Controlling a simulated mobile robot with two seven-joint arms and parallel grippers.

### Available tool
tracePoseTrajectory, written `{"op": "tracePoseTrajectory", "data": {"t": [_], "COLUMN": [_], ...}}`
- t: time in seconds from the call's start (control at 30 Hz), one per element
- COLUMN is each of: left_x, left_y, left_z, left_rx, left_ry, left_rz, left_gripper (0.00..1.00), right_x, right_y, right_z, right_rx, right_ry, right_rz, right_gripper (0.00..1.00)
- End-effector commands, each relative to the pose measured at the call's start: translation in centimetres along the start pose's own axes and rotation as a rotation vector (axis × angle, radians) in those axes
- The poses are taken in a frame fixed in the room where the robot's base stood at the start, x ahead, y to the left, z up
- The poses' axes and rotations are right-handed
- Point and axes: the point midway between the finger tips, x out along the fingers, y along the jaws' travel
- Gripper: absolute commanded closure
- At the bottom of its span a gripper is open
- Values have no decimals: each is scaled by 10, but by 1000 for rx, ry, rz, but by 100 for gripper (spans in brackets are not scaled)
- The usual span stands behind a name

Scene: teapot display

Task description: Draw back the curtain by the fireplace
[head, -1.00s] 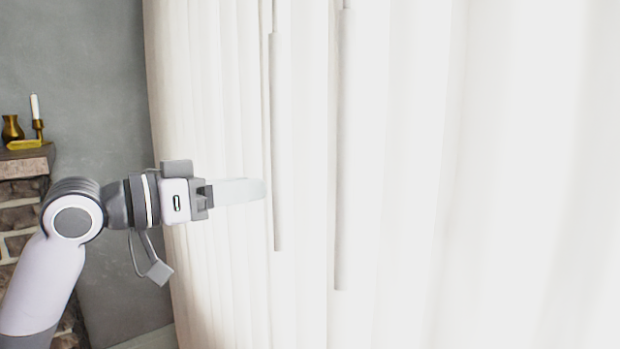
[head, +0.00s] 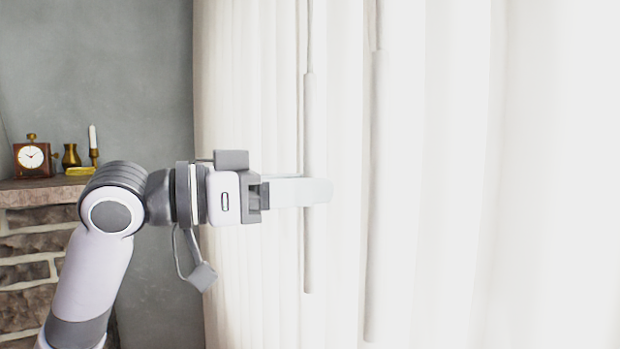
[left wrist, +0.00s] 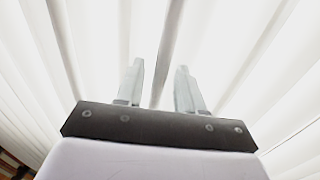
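The white pleated curtain (head: 255,90) fills the middle and right of the head view. Two pale hanging rods lie against it, a left rod (head: 308,120) and a right rod (head: 376,150). My left gripper (head: 326,191) reaches in from the left, level, its pale fingers crossing the left rod at mid-height. In the left wrist view its two fingers (left wrist: 160,68) stand apart, with a grey rod (left wrist: 168,45) showing between them or just beyond. I cannot tell whether they touch it. My right gripper is not in view.
The brick fireplace (head: 30,270) stands at the left. Its mantel (head: 45,190) holds a clock (head: 33,157), a brass vase (head: 71,156) and a candle holder (head: 94,155). Grey wall (head: 130,70) lies between the fireplace and the curtain.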

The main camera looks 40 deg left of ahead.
Motion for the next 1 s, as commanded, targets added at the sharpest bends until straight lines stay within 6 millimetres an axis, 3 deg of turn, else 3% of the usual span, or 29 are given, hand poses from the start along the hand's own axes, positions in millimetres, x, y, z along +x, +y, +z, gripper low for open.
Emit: {"op": "tracePoseTrajectory", "data": {"t": [0.47,0.57,0.6,1.0], "left_x": [12,11,11,17], "left_y": [0,0,0,-4], "left_z": [0,0,0,-1], "left_rx": [0,0,0,-1], "left_ry": [0,0,0,-2], "left_rz": [0,0,0,-1], "left_gripper": [62,95,100,100], "right_x": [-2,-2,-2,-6], "right_y": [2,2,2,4], "right_z": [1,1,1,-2], "right_rx": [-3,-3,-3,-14], "right_ry": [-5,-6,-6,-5], "right_rz": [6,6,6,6], "right_gripper": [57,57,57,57]}}
